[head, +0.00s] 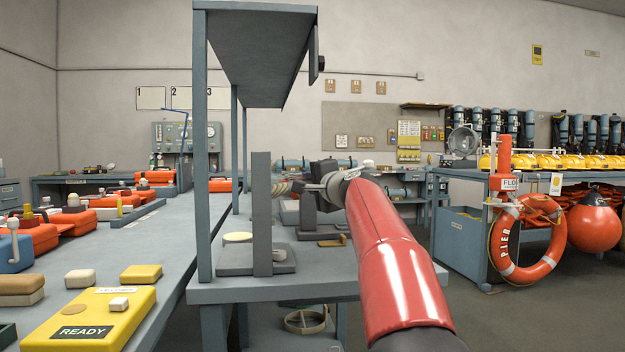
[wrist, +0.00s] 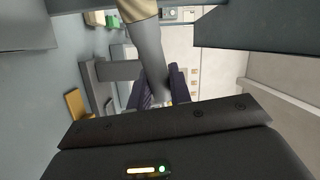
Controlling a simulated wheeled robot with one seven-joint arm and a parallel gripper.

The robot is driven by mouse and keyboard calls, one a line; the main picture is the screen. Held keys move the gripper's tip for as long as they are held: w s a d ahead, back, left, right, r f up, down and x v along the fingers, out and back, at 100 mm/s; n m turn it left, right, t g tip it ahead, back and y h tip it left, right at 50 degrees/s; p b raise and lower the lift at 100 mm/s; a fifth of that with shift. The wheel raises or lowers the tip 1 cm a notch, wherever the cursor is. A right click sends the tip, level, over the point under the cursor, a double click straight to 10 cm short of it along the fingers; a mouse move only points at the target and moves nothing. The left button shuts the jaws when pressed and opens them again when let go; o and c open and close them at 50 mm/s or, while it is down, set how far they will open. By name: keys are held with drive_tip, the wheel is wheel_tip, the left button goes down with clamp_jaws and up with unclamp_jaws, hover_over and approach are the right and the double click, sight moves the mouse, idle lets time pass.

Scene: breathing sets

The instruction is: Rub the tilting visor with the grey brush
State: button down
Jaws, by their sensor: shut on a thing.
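My gripper (head: 318,187) is at the end of my red arm, over the grey bench under the raised shelf. In the wrist view its dark fingers (wrist: 160,90) are shut on the handle of the grey brush (wrist: 148,50). The brush's tan head (wrist: 137,9) points away from the fingers at the top edge of that view. In the head view the brush (head: 284,188) shows just right of an upright grey post (head: 262,205) on a flat base. I cannot clearly pick out the tilting visor; the post and my arm hide part of this area.
The overhead shelf (head: 258,45) and its front upright (head: 201,150) stand close to the left of my gripper. A yellow READY box (head: 130,312) lies on the left bench. An orange lifebuoy (head: 528,238) hangs at the right. The floor between benches is open.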

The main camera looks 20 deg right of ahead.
drive_tip(key=shift+w+d+p, duration=1.05)
drive_tip(key=shift+w+p, duration=1.6)
drive_tip(key=shift+w, duration=1)
drive_tip(key=shift+s+a+b, duration=0.35)
drive_tip(key=shift+s+b, duration=0.65)
drive_tip(key=shift+s, duration=0.25)
drive_tip(key=shift+s+a+b, duration=0.35)
drive_tip(key=shift+s+b, duration=0.65)
drive_tip(key=shift+s, duration=0.2)
drive_tip(key=shift+s+a+b, duration=0.35)
drive_tip(key=shift+s+b, duration=0.65)
drive_tip(key=shift+s, duration=0.25)
drive_tip(key=shift+s, duration=0.15)
drive_tip(key=s+b, duration=0.1)
drive_tip(key=s+a+b, duration=0.1)
drive_tip(key=s, duration=0.1)
drive_tip(key=shift+s, duration=0.15)
